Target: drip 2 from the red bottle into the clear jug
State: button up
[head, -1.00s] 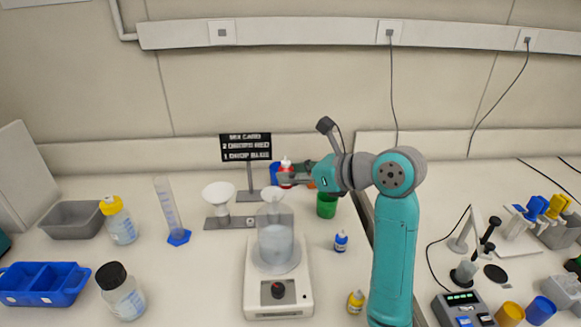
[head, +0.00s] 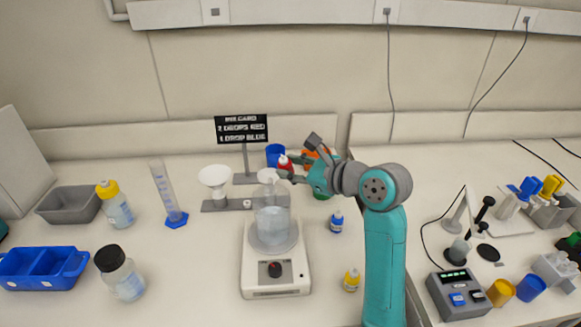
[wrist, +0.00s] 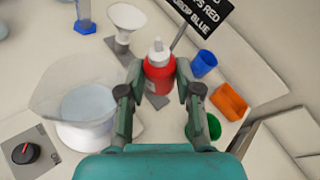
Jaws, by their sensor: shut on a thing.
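The red bottle (head: 286,165) with a white cap is held between my gripper's fingers, behind the clear jug and slightly right of it. In the wrist view the bottle (wrist: 158,75) is cap up, and my gripper (wrist: 157,88) is shut on its sides. The clear jug (head: 271,222) stands on a white stirrer with pale liquid inside. In the wrist view the jug (wrist: 85,108) lies left of the bottle, apart from it. In the head view my gripper (head: 291,177) partly covers the bottle's lower part.
The stirrer (head: 275,280) has a dark knob in front. A card sign (head: 241,129) and a white funnel (head: 214,177) stand behind.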

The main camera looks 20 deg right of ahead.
aim_at(286, 161)
jog(key=r+n+t, duration=0.1)
jog(key=n+t, duration=0.1)
jog(key=n, duration=0.2)
jog(key=s+a+r+n+t, duration=0.1)
jog(key=n, duration=0.3)
jog(key=s+a+r+n+t+y, duration=0.1)
jog(key=n+t, duration=0.1)
jog(key=n, duration=0.3)
jog(key=shift+a+r+t, duration=0.1)
jog(key=shift+r+t, duration=0.2)
jog(key=shift+r+n, duration=0.1)
jog(key=shift+n, duration=0.4)
jog(key=shift+s+r+n+t+y, duration=0.15)
jog(key=shift+n+t+y, duration=0.15)
jog(key=shift+n, duration=0.3)
jog(key=shift+a+r+n+y, duration=0.1)
jog(key=shift+r+n+y, duration=0.1)
jog(key=shift+n+y, duration=0.45)
jog(key=shift+a+r+n+y, duration=0.1)
jog(key=shift+r+n+y, duration=0.15)
jog(key=shift+n, duration=0.8)
dwell(1.2)
